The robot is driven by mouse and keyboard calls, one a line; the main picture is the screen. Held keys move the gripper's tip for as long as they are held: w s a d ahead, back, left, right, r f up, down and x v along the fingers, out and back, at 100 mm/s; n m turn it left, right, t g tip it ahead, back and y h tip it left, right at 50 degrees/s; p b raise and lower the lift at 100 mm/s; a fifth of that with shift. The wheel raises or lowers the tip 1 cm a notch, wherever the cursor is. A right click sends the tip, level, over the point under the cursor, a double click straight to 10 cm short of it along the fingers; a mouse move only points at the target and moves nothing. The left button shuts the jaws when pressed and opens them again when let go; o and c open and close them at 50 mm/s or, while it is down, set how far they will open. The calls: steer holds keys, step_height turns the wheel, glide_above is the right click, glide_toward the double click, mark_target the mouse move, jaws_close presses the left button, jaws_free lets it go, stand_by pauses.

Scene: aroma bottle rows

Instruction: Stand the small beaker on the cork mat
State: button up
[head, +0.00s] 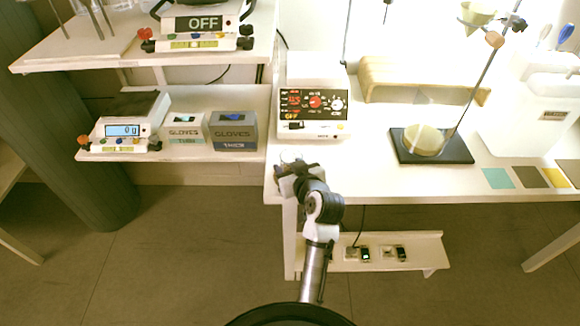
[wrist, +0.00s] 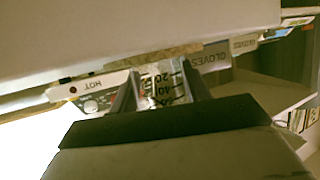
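The small beaker (wrist: 162,86) is clear with dark graduation marks and appears upside down in the wrist view. It sits between the two fingers of my gripper (wrist: 160,80), which look closed against its sides. A thin brown, cork-like strip (wrist: 125,63), probably the cork mat, lies at the beaker's base end against a white surface. I cannot tell whether beaker and strip touch. In the head view, my gripper (head: 291,168) is over the front left corner of the white bench (head: 375,178). The beaker cannot be made out clearly there.
A white hot-plate device (head: 313,108) stands just behind my gripper. A stand with a black base (head: 460,151) holds a round tan piece (head: 423,140). Two glove boxes (head: 234,131) and a scale (head: 123,131) sit on the left shelf. The bench's front middle is clear.

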steer(key=o, duration=0.3)
steer(key=shift+o, duration=0.2)
